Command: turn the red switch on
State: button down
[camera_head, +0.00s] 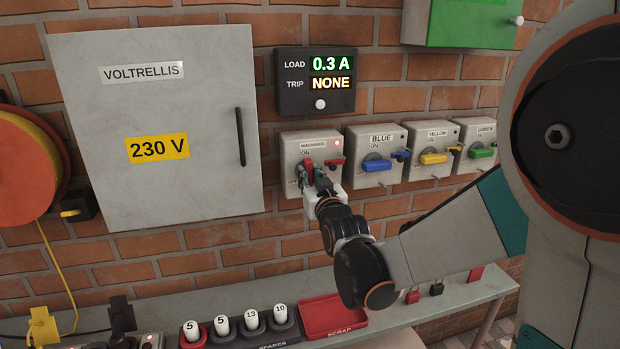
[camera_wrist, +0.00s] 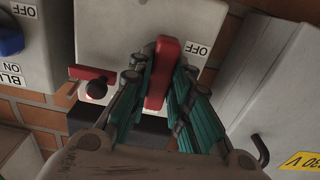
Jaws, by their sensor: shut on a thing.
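The red switch handle (camera_wrist: 162,75) sits on the front of a grey box (camera_wrist: 112,38) labelled MACHINES in the head view (camera_head: 298,150). My gripper (camera_wrist: 160,82) has its teal-padded fingers on both sides of the handle and is shut on it. In the wrist view the handle stands nearly upright in the picture, beside an OFF label. In the head view my gripper (camera_head: 316,180) covers much of the handle and the box's lower front. A small light (camera_head: 338,142) at the box's top right glows reddish. A red side piece (camera_wrist: 92,74) sticks out beside the handle.
Blue (camera_head: 376,165), yellow (camera_head: 433,158) and green (camera_head: 483,153) switches sit in a row to the right. A panel above reads LOAD 0.3 A, TRIP NONE (camera_head: 317,80). A grey cabinet (camera_head: 200,90) stands left. A shelf below holds spares and a red scrap tray (camera_head: 345,308).

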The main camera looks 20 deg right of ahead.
jog(key=c, duration=1.5)
grip_release()
jog(key=shift+s, duration=0.1)
jog(key=s, duration=1.2)
jog(key=s+f+g, duration=0.3)
jog(key=s, duration=0.4)
jog(key=s+f+g, duration=0.3)
jog(key=s+g, duration=0.1)
jog(key=s, duration=0.3)
jog(key=s+f+g, duration=0.3)
jog(key=s, duration=0.5)
jog(key=shift+g, duration=0.4)
